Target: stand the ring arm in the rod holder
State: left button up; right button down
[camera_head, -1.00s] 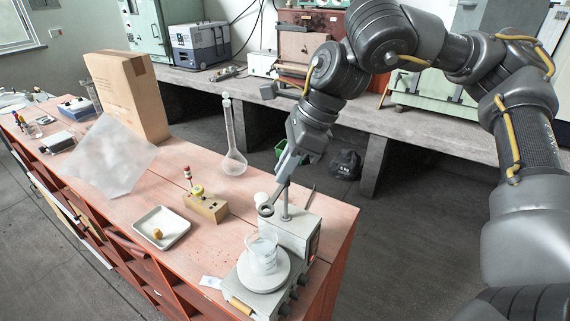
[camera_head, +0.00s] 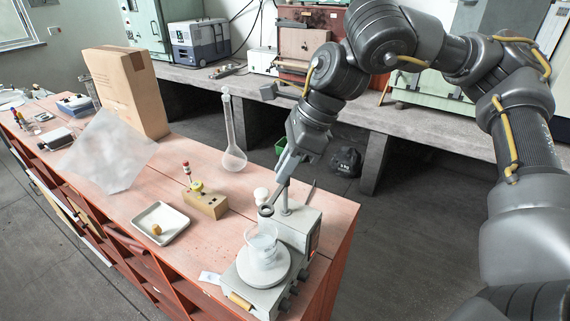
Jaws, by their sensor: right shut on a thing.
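My right gripper (camera_head: 283,178) points down over the back of the hotplate stirrer (camera_head: 301,233) and is shut on the ring arm. The ring arm's dark ring (camera_head: 266,211) hangs at the lower left of the fingers, behind and above the glass beaker (camera_head: 262,241). A short grey upright rod (camera_head: 285,203), which looks like the rod holder, stands on the back of the stirrer just below the fingertips. I cannot tell whether the ring arm touches it. My left gripper is not in view.
The beaker stands on the round plate of the stirrer. A wooden block (camera_head: 207,205) with coloured items, a white tray (camera_head: 160,224) and a tall flask (camera_head: 232,150) stand to the left. A cardboard box (camera_head: 130,90) is farther back. The bench edge is close on the right.

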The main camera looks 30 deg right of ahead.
jog(key=shift+f+b, duration=0.85)
jog(key=shift+f, duration=0.45)
jog(key=c, duration=1.3)
grip_release()
jog(key=shift+o, duration=0.2)
jog(key=o, duration=0.3)
jog(key=shift+o, duration=0.2)
jog(key=shift+r+p, duration=2.9)
jog(key=shift+r, duration=0.65)
